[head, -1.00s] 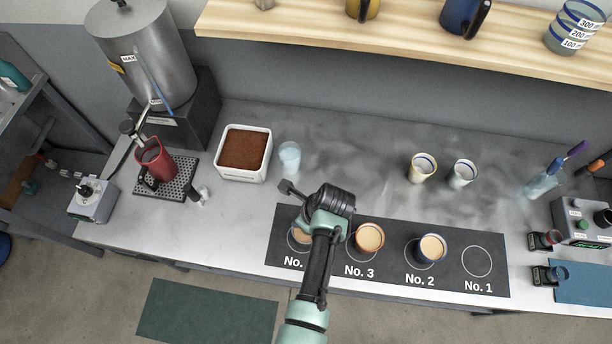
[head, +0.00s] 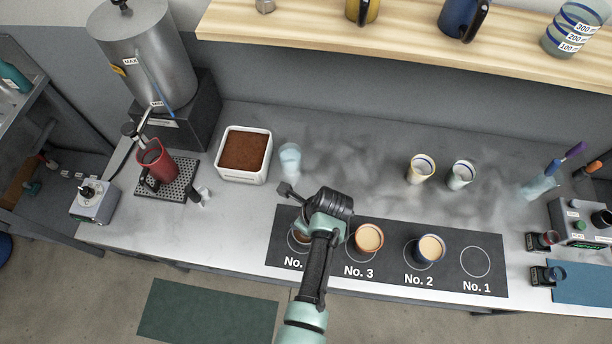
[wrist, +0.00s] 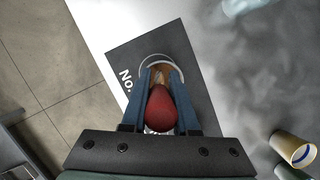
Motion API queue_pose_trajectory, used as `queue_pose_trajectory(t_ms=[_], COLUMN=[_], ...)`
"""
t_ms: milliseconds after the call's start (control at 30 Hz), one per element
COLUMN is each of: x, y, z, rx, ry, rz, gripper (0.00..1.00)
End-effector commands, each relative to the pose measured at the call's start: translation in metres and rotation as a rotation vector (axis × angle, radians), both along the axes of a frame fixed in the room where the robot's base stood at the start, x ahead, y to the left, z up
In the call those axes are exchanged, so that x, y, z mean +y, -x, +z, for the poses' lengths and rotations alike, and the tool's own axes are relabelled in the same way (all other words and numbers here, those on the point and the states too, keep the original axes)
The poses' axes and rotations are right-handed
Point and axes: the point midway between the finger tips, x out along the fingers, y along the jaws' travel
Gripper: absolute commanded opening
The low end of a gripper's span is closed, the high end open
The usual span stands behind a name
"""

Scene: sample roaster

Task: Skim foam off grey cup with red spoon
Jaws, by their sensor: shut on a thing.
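My gripper (wrist: 161,88) is shut on the red spoon (wrist: 160,108), whose rounded red part shows between the blue fingers in the wrist view. The spoon's far end is hidden. A cup (head: 301,236) with tan contents stands on the No. 4 spot at the left of the dark mat. My arm covers most of it in the head view, and I cannot make out its colour. In the wrist view its brownish contents (wrist: 160,74) show just beyond and between the fingertips. I cannot tell whether the spoon touches the foam.
An orange-brown cup (head: 369,238) stands at No. 3 and a dark blue cup (head: 431,249) at No. 2; No. 1 is empty. A yellowish cup (head: 421,169) and a pale cup (head: 461,174) stand behind. A white bin (head: 243,174) of brown grounds and a light-blue glass (head: 289,158) are left.

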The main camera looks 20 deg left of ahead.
Motion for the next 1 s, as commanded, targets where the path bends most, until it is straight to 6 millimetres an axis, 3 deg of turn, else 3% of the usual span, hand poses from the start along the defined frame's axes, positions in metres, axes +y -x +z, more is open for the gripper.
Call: queue_pose_trajectory(t_ms=[300,767,1000], x=[-0.005,-0.002,-0.002], y=[-0.020,-0.009,-0.009], z=[-0.002,0.003,0.022], rx=[-0.001,0.000,0.000], ry=[-0.001,-0.001,0.000], rz=[-0.001,-0.001,-0.001], gripper=[0.00,0.00,0.00])
